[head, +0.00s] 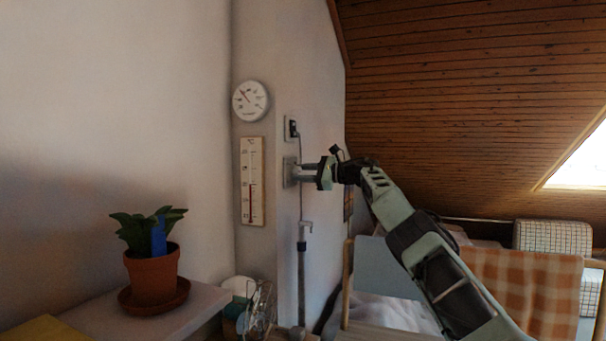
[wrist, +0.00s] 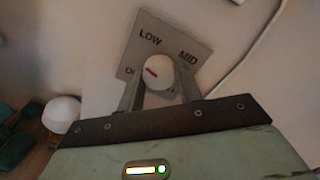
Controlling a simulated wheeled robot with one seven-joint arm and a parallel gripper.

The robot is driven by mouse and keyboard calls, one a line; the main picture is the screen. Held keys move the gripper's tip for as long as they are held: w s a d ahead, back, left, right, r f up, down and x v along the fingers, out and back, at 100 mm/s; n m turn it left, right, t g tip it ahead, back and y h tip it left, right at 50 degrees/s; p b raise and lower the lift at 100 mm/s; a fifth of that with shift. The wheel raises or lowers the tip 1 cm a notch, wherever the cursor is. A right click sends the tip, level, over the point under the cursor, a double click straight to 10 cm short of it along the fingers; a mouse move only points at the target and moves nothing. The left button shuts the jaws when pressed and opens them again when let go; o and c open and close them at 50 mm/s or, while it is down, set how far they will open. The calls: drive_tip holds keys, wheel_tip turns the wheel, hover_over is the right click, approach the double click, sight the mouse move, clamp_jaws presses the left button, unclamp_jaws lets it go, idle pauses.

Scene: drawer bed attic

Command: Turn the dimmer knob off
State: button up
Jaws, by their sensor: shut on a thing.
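The dimmer is a grey square plate (wrist: 185,35) on the wall, with LOW and MID printed on it. A further label starting with "O" at its left is mostly hidden, and the lower right is covered. Its round white knob (wrist: 158,70) has a red mark on the left side, pointing toward the "O" label. My gripper (wrist: 156,86) has one finger on each side of the knob and is shut on it. In the head view the plate (head: 289,172) shows edge-on beside my gripper (head: 305,172), which hides the knob.
A thermometer (head: 252,181) and a round dial (head: 250,101) hang left of the plate. A socket with a cable (head: 291,128) is just above. A potted plant (head: 153,271) stands on a ledge at lower left.

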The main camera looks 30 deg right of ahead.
drive_tip(key=n, duration=0.6)
drive_tip(key=shift+d+f, duration=0.1)
drive_tip(key=shift+f, duration=0.05)
drive_tip(key=n+b, duration=0.1)
drive_tip(key=n, duration=0.4)
drive_tip(key=shift+h, duration=0.3)
drive_tip(key=shift+n, duration=0.4)
drive_tip(key=o, duration=1)
drive_tip(key=shift+r, duration=0.2)
drive_tip(key=shift+s, duration=0.1)
drive_tip(key=shift+s+d+f+b, duration=0.1)
drive_tip(key=shift+s+b, duration=0.05)
drive_tip(key=shift+b, duration=0.3)
drive_tip(key=f+b+v, duration=0.1)
drive_tip(key=b+v, duration=1)
drive_tip(key=v, duration=0.6)
drive_tip(key=shift+r, duration=0.5)
